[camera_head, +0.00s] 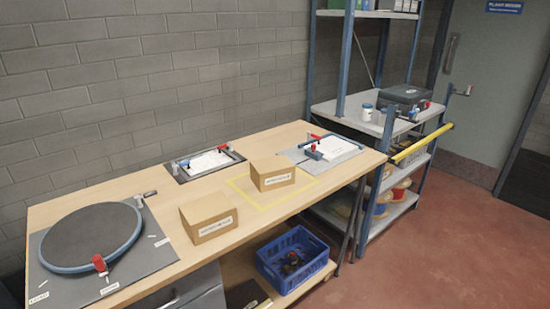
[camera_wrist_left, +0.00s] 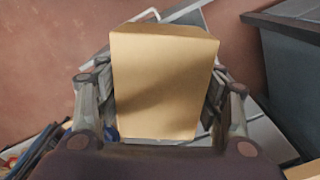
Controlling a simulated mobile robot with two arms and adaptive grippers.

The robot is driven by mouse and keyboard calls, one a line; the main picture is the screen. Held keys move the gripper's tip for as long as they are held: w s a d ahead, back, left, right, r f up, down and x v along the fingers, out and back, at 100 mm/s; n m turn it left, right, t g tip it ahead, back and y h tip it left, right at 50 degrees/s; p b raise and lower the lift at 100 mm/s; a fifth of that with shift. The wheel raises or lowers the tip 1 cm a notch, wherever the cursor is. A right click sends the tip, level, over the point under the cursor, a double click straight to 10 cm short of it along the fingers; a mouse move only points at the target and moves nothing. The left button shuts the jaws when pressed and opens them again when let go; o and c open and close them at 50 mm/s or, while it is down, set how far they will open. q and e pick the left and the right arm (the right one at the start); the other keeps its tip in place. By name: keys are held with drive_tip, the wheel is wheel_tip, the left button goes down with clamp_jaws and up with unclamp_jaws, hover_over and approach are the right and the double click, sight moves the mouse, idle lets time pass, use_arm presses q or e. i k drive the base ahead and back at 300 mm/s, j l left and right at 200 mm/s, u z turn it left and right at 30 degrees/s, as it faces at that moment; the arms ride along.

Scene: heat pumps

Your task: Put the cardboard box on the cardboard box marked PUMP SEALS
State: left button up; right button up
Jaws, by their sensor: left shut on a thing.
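In the left wrist view my left gripper (camera_wrist_left: 161,82) is shut on a plain cardboard box (camera_wrist_left: 165,112), with one finger along each side of it. No label shows on the face turned to the camera. In the head view two closed cardboard boxes with white labels stand apart on the wooden bench: a nearer box (camera_head: 207,218) and a farther box (camera_head: 272,175) inside a yellow outlined square. Their labels are too small to read, so I cannot tell which is marked PUMP SEALS. Neither gripper shows in the head view.
A round dark turntable (camera_head: 92,238) sits at the bench's left end. Two clipboard-like fixtures (camera_head: 208,163) (camera_head: 326,148) lie along the back. A blue crate (camera_head: 293,259) is on the shelf below. A shelving rack (camera_head: 375,120) with a yellow bar stands at right.

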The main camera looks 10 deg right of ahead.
sight(273, 163)
drive_tip(key=i+l, duration=0.15)
drive_tip(key=l, duration=0.2)
drive_tip(key=i+l+u, duration=0.15)
drive_tip(key=l, duration=0.15)
drive_tip(key=i+l, duration=0.15)
drive_tip(key=l, duration=0.2)
drive_tip(key=i+l+u, duration=0.15)
drive_tip(key=l, duration=0.2)
drive_tip(key=i+l, duration=0.15)
drive_tip(key=l, duration=0.2)
drive_tip(key=i+l+u, duration=0.15)
drive_tip(key=l, duration=0.2)
